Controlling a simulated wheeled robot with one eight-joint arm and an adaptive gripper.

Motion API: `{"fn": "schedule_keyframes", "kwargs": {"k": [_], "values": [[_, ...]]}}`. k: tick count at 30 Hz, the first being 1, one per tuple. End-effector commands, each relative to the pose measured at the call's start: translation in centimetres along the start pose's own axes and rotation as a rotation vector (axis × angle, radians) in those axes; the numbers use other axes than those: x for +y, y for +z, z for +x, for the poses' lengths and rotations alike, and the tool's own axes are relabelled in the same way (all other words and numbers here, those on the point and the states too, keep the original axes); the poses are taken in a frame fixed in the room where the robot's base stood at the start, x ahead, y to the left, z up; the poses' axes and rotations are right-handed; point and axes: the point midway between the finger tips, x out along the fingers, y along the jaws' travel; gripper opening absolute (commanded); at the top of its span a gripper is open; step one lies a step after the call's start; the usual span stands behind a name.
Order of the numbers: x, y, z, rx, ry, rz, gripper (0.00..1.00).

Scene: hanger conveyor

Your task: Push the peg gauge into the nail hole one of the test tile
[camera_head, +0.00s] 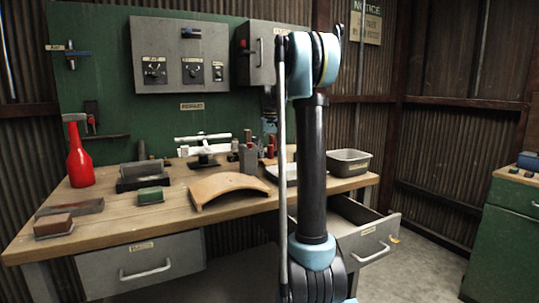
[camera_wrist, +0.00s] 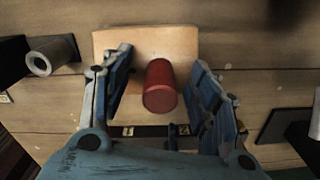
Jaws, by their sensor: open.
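In the wrist view a red cylindrical peg (camera_wrist: 160,86), which looks like the peg gauge, stands end-on to the camera over a pale tan tile (camera_wrist: 178,42), which looks like the test tile. My gripper (camera_wrist: 161,64) is open, with one blue finger on each side of the peg and a visible gap on both sides. I cannot tell whether the peg's far end is in a hole or only rests on the tile. The nail holes are not visible. In the head view my arm hides much of this area, and my fingers do not show clearly.
In the wrist view a grey hollow cylinder (camera_wrist: 52,54) lies left of the tile, and a dark block with a pale part is at the right edge. In the head view the bench holds a red bottle (camera_head: 79,157), a curved tan piece (camera_head: 226,186) and a grey bin (camera_head: 348,163). A drawer (camera_head: 370,241) stands open.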

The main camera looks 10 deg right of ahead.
Motion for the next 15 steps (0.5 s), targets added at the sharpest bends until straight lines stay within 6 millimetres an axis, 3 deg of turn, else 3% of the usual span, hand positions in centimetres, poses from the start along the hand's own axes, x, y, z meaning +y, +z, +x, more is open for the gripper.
{"fn": "schedule_keyframes", "kwargs": {"k": [9,15], "values": [[0.0,0.0,-0.2,0.0,0.0,0.0,0.56],[0.0,0.0,-2.4,0.0,0.0,0.0,0.56]]}}
